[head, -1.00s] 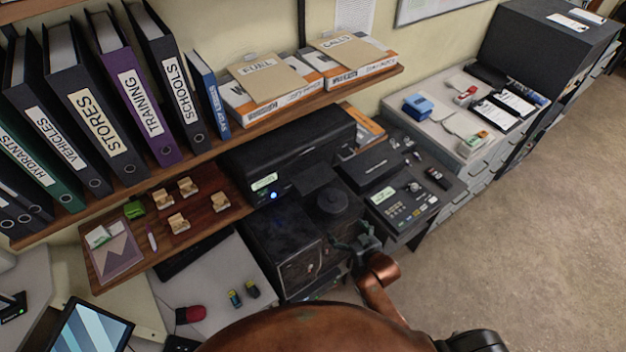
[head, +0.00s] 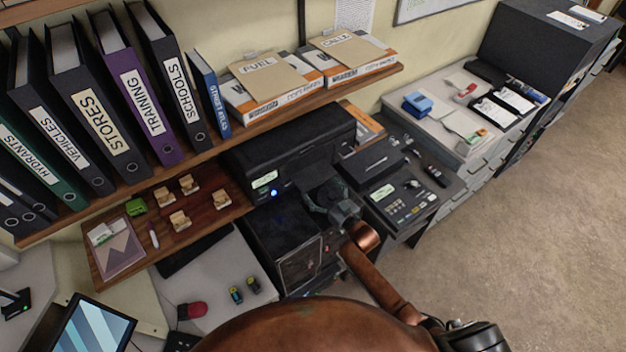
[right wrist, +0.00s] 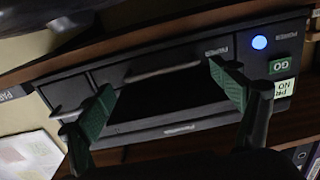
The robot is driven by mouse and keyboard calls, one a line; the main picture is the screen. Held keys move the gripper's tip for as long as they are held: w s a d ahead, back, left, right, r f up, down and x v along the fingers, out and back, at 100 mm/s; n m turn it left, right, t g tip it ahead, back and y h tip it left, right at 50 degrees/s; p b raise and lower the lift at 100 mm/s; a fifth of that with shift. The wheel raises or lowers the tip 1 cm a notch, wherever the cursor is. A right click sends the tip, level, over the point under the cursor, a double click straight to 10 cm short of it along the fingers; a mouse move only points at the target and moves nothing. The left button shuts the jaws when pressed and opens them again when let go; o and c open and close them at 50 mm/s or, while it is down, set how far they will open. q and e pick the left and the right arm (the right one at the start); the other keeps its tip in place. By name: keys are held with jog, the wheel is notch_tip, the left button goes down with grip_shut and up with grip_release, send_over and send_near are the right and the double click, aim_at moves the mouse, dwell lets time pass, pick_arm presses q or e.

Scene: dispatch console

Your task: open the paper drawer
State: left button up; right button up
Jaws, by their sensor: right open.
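The black printer (head: 290,150) stands under the shelf in the head view, with a blue light on its front. In the right wrist view, its dark front (right wrist: 70,92) runs across the picture, with the blue light at the right. A grey bar handle (right wrist: 163,73) shows there, above a dark slot, and the paper drawer looks shut. My right gripper (head: 328,205) is in front of the printer in the head view, partly covering it. In the right wrist view my right gripper (right wrist: 160,78) is open, its green-padded fingers either side of the handle, with nothing between them. I cannot tell any contact. My left gripper is not in view.
A wooden shelf with binders (head: 95,110) and paper boxes (head: 350,62) hangs above the printer. A dark cabinet (head: 285,250) stands below it. A side table (head: 415,190) with small devices is at its right. Open floor (head: 530,200) lies further right.

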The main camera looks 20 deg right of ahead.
jog(key=shift+x, duration=2)
jog(key=shift+c, duration=0.6)
jog(key=c, duration=1.3)
jog(key=shift+s, duration=0.15)
